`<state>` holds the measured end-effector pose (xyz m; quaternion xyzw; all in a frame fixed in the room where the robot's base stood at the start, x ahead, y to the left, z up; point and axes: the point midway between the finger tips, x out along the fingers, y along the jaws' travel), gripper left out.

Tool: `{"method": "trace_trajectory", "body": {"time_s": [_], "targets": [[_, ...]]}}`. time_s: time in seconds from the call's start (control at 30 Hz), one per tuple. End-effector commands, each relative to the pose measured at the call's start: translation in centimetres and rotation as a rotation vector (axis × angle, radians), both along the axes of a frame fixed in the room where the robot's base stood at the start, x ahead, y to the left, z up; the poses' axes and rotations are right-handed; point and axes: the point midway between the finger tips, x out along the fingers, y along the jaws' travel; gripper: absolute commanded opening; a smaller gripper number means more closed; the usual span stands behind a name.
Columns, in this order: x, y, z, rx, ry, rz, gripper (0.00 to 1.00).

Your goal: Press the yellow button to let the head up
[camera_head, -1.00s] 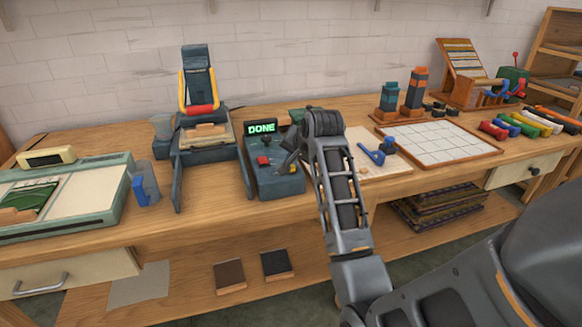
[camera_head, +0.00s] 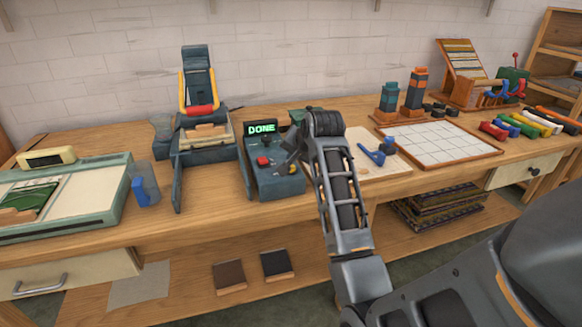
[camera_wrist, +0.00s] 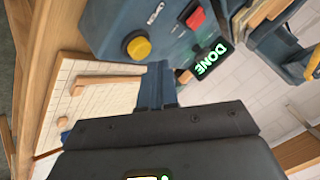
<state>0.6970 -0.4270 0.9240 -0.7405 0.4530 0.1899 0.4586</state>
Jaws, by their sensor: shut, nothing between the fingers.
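The yellow button (camera_wrist: 138,47) is a round knob in a dark collar on the blue control box (camera_head: 262,184). The box also carries a red button (camera_head: 263,161) and a small screen reading DONE (camera_head: 262,127) in green. My gripper (camera_wrist: 157,72) is shut and empty, its fingertips close to the yellow button in the wrist view, beside it; I cannot tell whether they touch the box. In the head view my gripper is at the right side of the box. The blue press (camera_head: 203,139) with yellow sides and a red bar stands left of the box.
A pale board with a blue-handled tool (camera_head: 379,155) lies right of the box, close to my arm. A white gridded tray (camera_head: 440,146) lies farther right. A pale green machine (camera_head: 100,205) and a clear cup with blue (camera_head: 145,185) are at the left.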

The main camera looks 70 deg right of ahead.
Motion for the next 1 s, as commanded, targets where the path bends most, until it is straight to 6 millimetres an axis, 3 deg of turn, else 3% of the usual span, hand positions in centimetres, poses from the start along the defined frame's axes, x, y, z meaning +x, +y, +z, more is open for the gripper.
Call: {"method": "trace_trajectory", "body": {"time_s": [1.0], "targets": [[0.00,0.01,-0.85,0.000,0.000,0.000,0.00]]}}
